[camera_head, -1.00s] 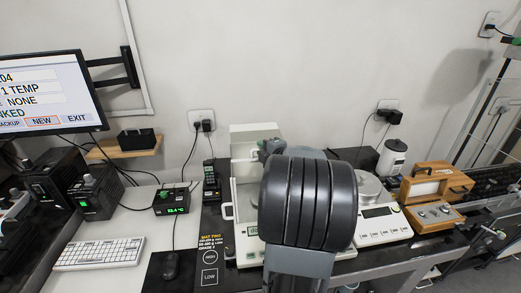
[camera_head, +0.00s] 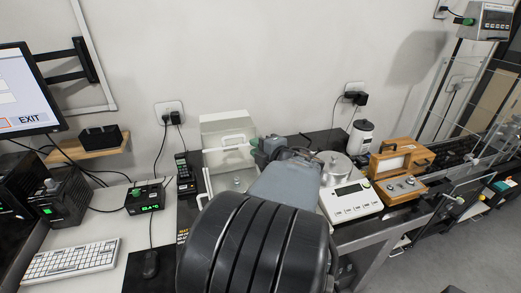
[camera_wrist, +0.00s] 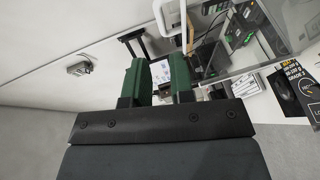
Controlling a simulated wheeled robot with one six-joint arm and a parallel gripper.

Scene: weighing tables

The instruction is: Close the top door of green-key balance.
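A white balance (camera_head: 222,128) with a clear draft shield stands left of my arm in the head view. Its tall back housing and a white handle (camera_head: 234,138) near the shield's top show. My arm hides its front and keys, so I cannot see a green key on it. My gripper (camera_head: 257,146) is at the upper right of the shield, close to the handle; I cannot tell whether it touches. In the wrist view its green fingers (camera_wrist: 165,80) stand apart, with a gap and no held thing visible. Clear panels (camera_wrist: 228,70) and a white bar (camera_wrist: 188,22) show beyond them.
The wall is close behind.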

